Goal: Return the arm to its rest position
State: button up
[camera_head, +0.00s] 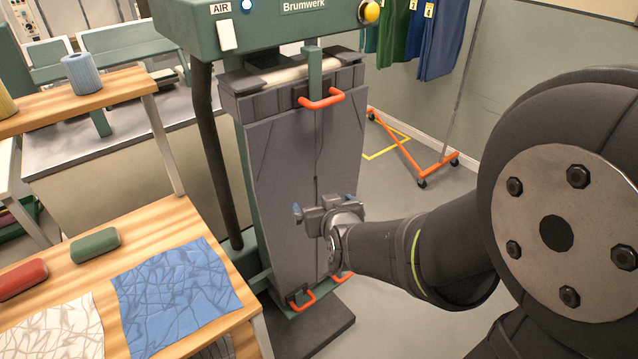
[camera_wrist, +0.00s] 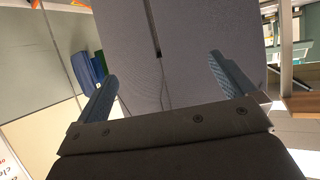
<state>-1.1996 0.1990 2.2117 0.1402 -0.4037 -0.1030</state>
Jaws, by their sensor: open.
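My gripper (camera_head: 324,212) is open, its two blue-grey fingers apart and nothing between them. In the head view it is in front of the grey trousers (camera_head: 300,165) that hang on the green pressing machine (camera_head: 265,30). In the wrist view my gripper (camera_wrist: 160,92) faces the grey cloth (camera_wrist: 185,45), which fills the space beyond the fingers. The gap between fingers and cloth is hard to judge. My arm reaches in from the right of the head view and hides a lower part of the trousers.
Orange handles (camera_head: 322,99) stick out at the trousers' top and bottom. A wooden table (camera_head: 175,215) at the left holds a blue cloth (camera_head: 177,290), a green case (camera_head: 95,245) and a red case (camera_head: 22,279). An orange wheeled rail base (camera_head: 405,150) stands behind. Floor between is clear.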

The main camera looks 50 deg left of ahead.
jog(key=v, duration=0.9)
jog(key=shift+s+d, duration=0.15)
jog(key=shift+d, duration=0.15)
jog(key=shift+r, duration=0.1)
jog(key=x, duration=0.9)
dwell(0.6)
jog(key=shift+a, duration=0.1)
jog(key=shift+v, duration=4.7)
jog(key=w+r+m+t, duration=0.4)
jog(key=w+r, duration=0.7)
jog(key=w, duration=0.4)
jog(key=w+d+r+m+t+h, duration=0.1)
jog(key=w+d+r+m+t, duration=0.2)
jog(key=w+d+r, duration=0.8)
jog(key=w+t, duration=0.1)
jog(key=w, duration=0.1)
jog(key=shift+w, duration=0.4)
